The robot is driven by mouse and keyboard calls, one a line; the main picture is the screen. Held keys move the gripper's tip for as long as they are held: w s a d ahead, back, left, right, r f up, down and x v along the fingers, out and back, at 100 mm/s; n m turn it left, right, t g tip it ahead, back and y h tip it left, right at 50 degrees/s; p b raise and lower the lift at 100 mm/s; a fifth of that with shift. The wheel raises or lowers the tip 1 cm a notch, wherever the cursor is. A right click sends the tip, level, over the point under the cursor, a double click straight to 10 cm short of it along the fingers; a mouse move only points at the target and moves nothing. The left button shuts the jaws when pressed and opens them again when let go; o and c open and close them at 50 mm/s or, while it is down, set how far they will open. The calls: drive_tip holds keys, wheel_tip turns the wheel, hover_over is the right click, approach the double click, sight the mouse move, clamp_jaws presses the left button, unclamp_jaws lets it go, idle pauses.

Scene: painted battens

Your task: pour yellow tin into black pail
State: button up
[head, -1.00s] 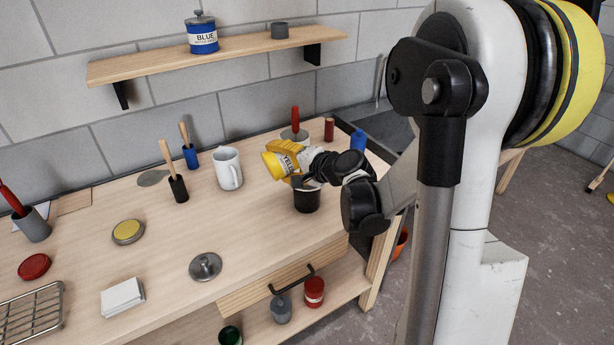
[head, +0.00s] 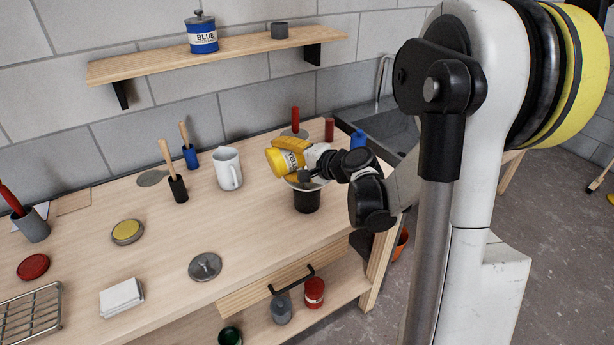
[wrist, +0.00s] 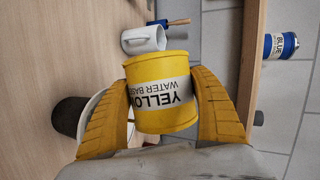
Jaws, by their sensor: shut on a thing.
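The yellow tin (head: 290,161), with a white label reading YELLOW, is held by my gripper (head: 285,157) above the bench. In the head view it is tilted, with its left end slightly lower. In the wrist view the tin (wrist: 163,93) sits between my two yellow fingers (wrist: 163,95), which press on its sides. The black pail (head: 307,200) stands upright on the bench just below the tin and gripper. Its rim is partly hidden by them in the head view. In the wrist view the pail (wrist: 68,116) shows at the left, partly behind a finger. I cannot see any paint flowing.
A white mug (head: 228,169) stands left of the pail. Brushes in a black holder (head: 178,188) and a blue holder (head: 191,157) are further left. A grey lid (head: 205,267) lies in front. A shelf (head: 140,67) with a blue tin (head: 202,36) hangs above. The bench's front middle is mostly clear.

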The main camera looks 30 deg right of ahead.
drive_tip(key=shift+d+f+m+y+b, duration=0.4)
drive_tip(key=shift+m+b, duration=0.2)
drive_tip(key=shift+b, duration=0.5)
idle(0.6)
drive_tip(key=shift+r, duration=0.15)
